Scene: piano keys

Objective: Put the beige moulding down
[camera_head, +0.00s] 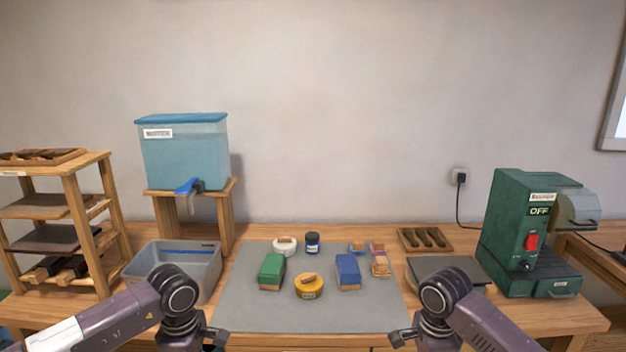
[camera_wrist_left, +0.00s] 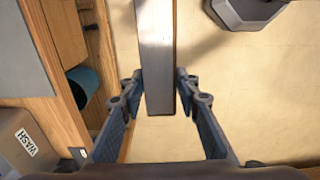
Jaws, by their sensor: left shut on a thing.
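The far end is out of frame. In the head view my left gripper (camera_head: 214,341) is low at the front edge of the bench, and the moulding does not show there. My right gripper (camera_head: 400,340) is at the bottom edge, its fingers too cut off to read.
The grey mat (camera_head: 235,312) carries several blocks and jars. A grey bin (camera_head: 200,278) and a wooden rack (camera_head: 80,225) stand left, a green machine (camera_head: 512,235) right. Below the held bar is pale floor, with a WASH box (camera_wrist_left: 25,150) at left.

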